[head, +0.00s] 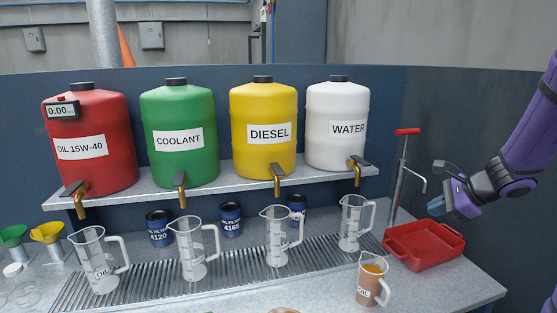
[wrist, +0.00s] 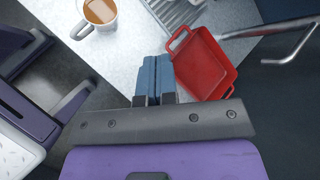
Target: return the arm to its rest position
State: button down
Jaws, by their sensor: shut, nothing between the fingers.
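My purple arm reaches in from the right in the head view. My gripper (head: 437,207) has blue fingers and hangs in the air near the red tray (head: 426,257), at the right end of the bench. In the wrist view my gripper (wrist: 154,62) shows its two blue fingers pressed together with nothing between them. The red tray (wrist: 205,64) is just right of the fingertips in that view and looks empty.
A jug of brown liquid (head: 370,285) stands at the bench's front right, also in the wrist view (wrist: 98,18). A red-handled pump (head: 401,170) stands behind the tray. Empty jugs (head: 280,240) line the grate under four drums (head: 263,130).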

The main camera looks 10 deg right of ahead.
jog(key=s+a+r+n+g, duration=0.1)
jog(key=s+a+r+n, duration=0.2)
jog(key=a+r+n, duration=0.45)
jog(key=s+a+r+n+h, duration=0.2)
jog(key=s+a+r+n, duration=0.2)
jog(key=s, duration=0.5)
jog(key=s+a+r+n+g+h, duration=0.1)
jog(key=s+a+r+n+h, duration=0.1)
jog(key=s+a+r+n, duration=0.2)
jog(key=s+a+n, duration=0.3)
jog(key=s+n, duration=0.3)
jog(key=shift+a+n+h, duration=0.3)
jog(key=shift+a+n, duration=0.05)
